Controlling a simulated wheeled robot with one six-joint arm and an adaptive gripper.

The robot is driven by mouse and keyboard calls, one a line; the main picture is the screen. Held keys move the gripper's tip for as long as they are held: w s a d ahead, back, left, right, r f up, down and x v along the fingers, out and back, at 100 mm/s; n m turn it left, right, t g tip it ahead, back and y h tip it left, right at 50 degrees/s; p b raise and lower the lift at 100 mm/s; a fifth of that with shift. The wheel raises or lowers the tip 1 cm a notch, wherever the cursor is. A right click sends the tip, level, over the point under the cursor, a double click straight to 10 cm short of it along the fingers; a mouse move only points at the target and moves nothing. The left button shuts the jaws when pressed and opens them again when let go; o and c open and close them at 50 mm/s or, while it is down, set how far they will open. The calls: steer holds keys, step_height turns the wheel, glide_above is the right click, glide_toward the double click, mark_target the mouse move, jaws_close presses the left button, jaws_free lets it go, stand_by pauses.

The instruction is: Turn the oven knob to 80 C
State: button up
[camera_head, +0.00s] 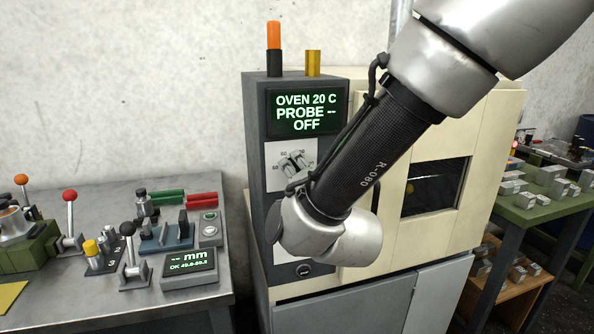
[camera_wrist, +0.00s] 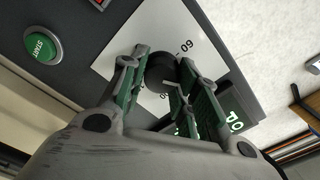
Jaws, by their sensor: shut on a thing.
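The oven's grey control panel (camera_head: 257,210) stands at the middle of the head view. Its display (camera_head: 306,112) reads OVEN 20 C, PROBE --, OFF. Below the display is a white dial plate (camera_head: 309,150), which also shows in the wrist view (camera_wrist: 125,40). The round dark knob (camera_wrist: 162,70) sits on this plate in the wrist view. My gripper (camera_wrist: 165,75) has its two fingers on either side of the knob and is shut on it.
A green START button (camera_wrist: 42,47) is beside the dial plate. An orange-and-black cylinder (camera_head: 274,45) and a brass cylinder (camera_head: 313,63) stand on the panel's top. A metal bench (camera_head: 95,315) with levers and a gauge display (camera_head: 189,263) is at left. A green table (camera_head: 560,213) is at right.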

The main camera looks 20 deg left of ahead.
steer(key=o, duration=1)
steer(key=v, duration=1.2)
steer(key=shift+s, duration=0.1)
steer(key=shift+f, duration=0.1)
